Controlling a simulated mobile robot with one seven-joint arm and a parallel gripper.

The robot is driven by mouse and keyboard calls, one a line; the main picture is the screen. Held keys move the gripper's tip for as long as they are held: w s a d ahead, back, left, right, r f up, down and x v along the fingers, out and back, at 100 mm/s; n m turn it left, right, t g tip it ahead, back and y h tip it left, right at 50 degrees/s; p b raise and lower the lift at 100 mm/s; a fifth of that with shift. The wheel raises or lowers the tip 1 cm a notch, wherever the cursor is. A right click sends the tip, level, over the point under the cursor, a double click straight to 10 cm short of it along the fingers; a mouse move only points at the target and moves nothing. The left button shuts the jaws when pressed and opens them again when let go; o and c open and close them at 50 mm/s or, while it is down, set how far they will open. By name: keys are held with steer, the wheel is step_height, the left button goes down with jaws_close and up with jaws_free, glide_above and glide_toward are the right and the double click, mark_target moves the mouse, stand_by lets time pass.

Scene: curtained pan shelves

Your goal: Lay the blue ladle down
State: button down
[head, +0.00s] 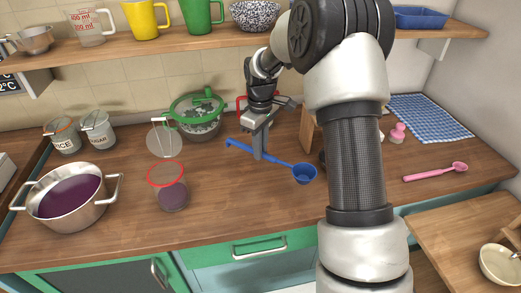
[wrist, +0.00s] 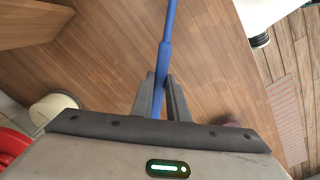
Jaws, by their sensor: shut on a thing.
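The blue ladle (head: 304,174) is in the head view over the middle of the wooden counter. Its long handle runs up and left from the bowl, which is at the right end. My gripper (head: 259,153) points down and is shut on the handle. In the wrist view the blue handle (wrist: 166,50) passes between the two fingers of my gripper (wrist: 163,95), and the bowl is not seen there. I cannot tell whether the ladle touches the counter or hangs just above it.
A glass jar with a red rim (head: 172,190) and a steel pot of purple liquid (head: 68,195) stand left. A pink ladle (head: 436,172) and blue checked cloth (head: 425,117) lie right. Counter (head: 240,205) in front of the ladle is clear.

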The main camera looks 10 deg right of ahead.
steer(key=shift+f+b, duration=1.9)
steer(key=shift+f, duration=1.4)
steer(key=c, duration=2)
jaws_free()
steer(key=shift+c, duration=0.2)
steer(key=o, duration=0.6)
steer(key=shift+c, duration=0.2)
step_height(320, 180, up, 18)
steer(key=p, duration=0.1)
steer(key=shift+f, duration=0.25)
